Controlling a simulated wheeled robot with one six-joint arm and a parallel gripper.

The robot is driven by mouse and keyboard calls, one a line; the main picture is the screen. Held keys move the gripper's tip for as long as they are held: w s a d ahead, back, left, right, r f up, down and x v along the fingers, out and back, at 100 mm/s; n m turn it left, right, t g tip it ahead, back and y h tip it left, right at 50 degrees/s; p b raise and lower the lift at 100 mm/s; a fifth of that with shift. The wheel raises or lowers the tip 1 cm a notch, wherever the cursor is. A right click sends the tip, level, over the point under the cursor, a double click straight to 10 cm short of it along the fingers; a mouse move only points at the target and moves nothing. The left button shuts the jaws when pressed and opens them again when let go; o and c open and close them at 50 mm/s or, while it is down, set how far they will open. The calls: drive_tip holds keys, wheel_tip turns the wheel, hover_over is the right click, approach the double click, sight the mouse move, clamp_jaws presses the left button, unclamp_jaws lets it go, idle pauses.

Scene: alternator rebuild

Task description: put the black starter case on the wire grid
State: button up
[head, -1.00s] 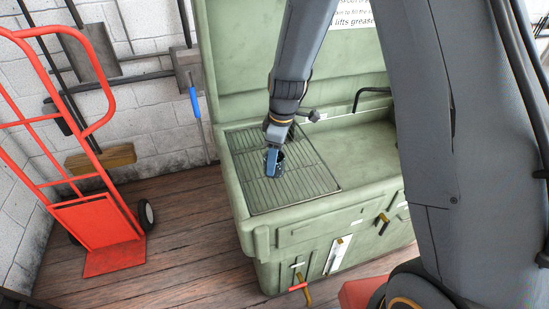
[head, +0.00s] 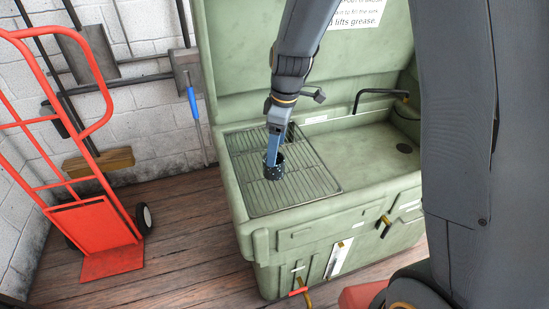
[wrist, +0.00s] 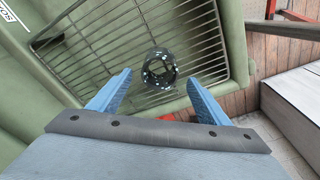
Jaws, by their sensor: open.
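The black starter case (head: 274,171) is a short dark ring with pale specks. It stands on the wire grid (head: 310,179), near the grid's middle, in the head view. In the wrist view the case (wrist: 159,69) sits on the bars of the grid (wrist: 205,40), beyond my fingertips. My gripper (head: 275,150) has blue fingers and is just above and behind the case in the head view. In the wrist view my gripper (wrist: 160,82) is open, its fingers spread wide with nothing between them, apart from the case.
The grid lies in the left part of a green parts washer (head: 240,195) with a raised lid. A black bent spout (head: 375,93) and an empty basin (head: 370,140) are to its right. A red hand truck (head: 95,220) stands at left on the wood floor.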

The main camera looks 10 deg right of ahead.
wheel_tip(320, 180, up, 6)
drive_tip(key=b, duration=0.1)
drive_tip(key=s+d+f+m, duration=0.1)
drive_tip(key=s+d+m, duration=0.4)
drive_tip(key=s, duration=0.3)
drive_tip(key=s+d+f+m+h, duration=0.1)
drive_tip(key=s+d+f+m, duration=0.1)
drive_tip(key=s+d+m, duration=0.3)
drive_tip(key=s+m, duration=0.3)
drive_tip(key=s, duration=0.1)
drive_tip(key=shift+s+d+f+m+t, duration=0.2)
drive_tip(key=shift+d+f+m+t, duration=0.1)
drive_tip(key=shift+d+t, duration=0.1)
